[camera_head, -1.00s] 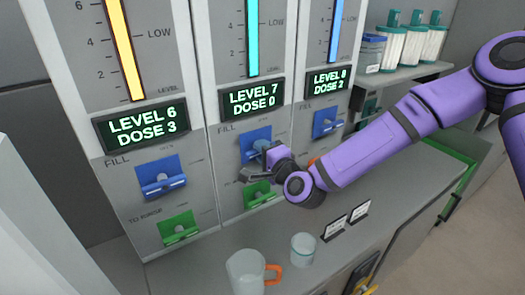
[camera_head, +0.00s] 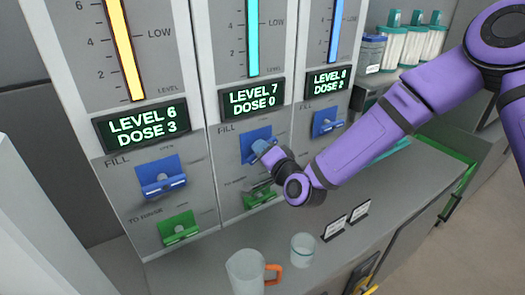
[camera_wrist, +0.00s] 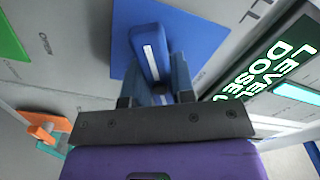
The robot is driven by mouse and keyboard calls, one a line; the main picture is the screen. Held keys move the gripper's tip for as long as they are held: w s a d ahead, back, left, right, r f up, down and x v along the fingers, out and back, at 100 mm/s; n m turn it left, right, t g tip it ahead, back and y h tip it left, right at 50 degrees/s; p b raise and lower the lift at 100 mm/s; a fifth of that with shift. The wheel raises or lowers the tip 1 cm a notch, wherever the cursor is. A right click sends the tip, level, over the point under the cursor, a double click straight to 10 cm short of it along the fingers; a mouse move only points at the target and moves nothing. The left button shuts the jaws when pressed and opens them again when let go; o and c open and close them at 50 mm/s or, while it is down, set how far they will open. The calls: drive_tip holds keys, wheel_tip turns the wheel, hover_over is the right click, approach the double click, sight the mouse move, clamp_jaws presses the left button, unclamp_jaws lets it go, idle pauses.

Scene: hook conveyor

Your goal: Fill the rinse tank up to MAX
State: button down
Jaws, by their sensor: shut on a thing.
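Three dispenser columns stand side by side with gauges and displays. The left display (camera_head: 148,127) reads LEVEL 6 DOSE 3, the middle display (camera_head: 251,101) LEVEL 7 DOSE 0, the right display (camera_head: 327,80) LEVEL 8 DOSE 2. My gripper (camera_head: 263,147) is at the middle column, shut on its blue FILL lever (camera_wrist: 150,52), whose blue plate surrounds it in the wrist view. The left FILL lever (camera_head: 162,178) and right FILL lever (camera_head: 327,123) are free. Green levers sit below, the left one (camera_head: 179,229) marked TO RINSE. My gripper partly hides the middle green lever (camera_head: 258,195). No rinse tank is identifiable.
A clear jug (camera_head: 245,272) with an orange handle and a clear cup (camera_head: 303,250) stand on the grey counter (camera_head: 210,262) below my arm. Small signs (camera_head: 346,220) stand right of them. Teal-lidded containers (camera_head: 410,42) are on a shelf at the back right.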

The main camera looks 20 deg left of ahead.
drive_tip(key=shift+n, duration=1)
drive_tip(key=c, duration=1)
unclamp_jaws()
drive_tip(key=shift+o, duration=0.2)
drive_tip(key=shift+d, duration=0.1)
drive_tip(key=v, duration=1)
drive_tip(key=shift+s+d, duration=0.2)
drive_tip(key=shift+d, duration=0.05)
